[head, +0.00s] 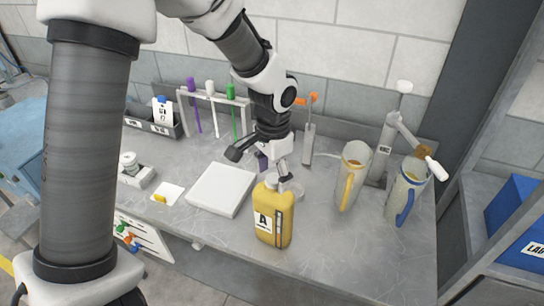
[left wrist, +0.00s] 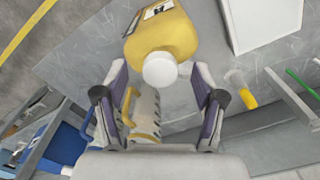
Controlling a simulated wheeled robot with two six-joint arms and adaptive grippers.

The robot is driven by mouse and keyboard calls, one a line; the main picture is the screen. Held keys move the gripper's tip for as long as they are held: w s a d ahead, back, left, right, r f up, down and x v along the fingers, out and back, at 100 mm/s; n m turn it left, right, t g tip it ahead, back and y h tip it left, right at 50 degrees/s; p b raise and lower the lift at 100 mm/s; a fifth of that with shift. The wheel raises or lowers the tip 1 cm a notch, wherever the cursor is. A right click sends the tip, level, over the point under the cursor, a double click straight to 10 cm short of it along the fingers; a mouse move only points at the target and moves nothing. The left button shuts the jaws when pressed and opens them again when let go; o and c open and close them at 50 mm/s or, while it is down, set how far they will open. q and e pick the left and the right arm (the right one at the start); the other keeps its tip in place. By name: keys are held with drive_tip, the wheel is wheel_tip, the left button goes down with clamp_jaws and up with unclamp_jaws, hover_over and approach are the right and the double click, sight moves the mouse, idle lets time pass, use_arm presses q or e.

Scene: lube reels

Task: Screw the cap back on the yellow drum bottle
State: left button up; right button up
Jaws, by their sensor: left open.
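The yellow drum bottle (head: 275,232), with a label marked "A", stands upright near the front of the grey bench. In the left wrist view its yellow body (left wrist: 170,32) is at the top, with a round white piece (left wrist: 160,69) at its mouth end. This white piece looks like a cap, but whether it is seated or screwed down cannot be told. My left gripper (head: 260,163) is open just above and behind the bottle. In the left wrist view its fingers (left wrist: 160,95) are spread either side of the white piece, with gaps visible. My right gripper is out of view.
A white tray (head: 218,190) lies left of the bottle. A clear jug with a yellow handle (head: 349,193) and one with a blue handle (head: 406,205) stand to the right. A rack (head: 183,110) with coloured-handled tools stands behind. A small yellow item (head: 160,198) lies on a white card.

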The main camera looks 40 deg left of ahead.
use_arm(q)
drive_tip(key=shift+f, duration=0.15)
drive_tip(key=shift+s+a, duration=0.15)
drive_tip(key=shift+s, duration=0.15)
drive_tip(key=c, duration=1.2)
drive_tip(key=shift+r+m+p, duration=0.2)
drive_tip(key=shift+m+p, duration=0.3)
drive_tip(key=shift+p, duration=0.2)
drive_tip(key=m+p, duration=0.2)
drive_tip(key=m, duration=0.1)
drive_tip(key=shift+w+a+p, duration=0.1)
drive_tip(key=shift+p, duration=0.2)
drive_tip(key=shift+m, duration=0.4)
drive_tip(key=shift+f, duration=0.25)
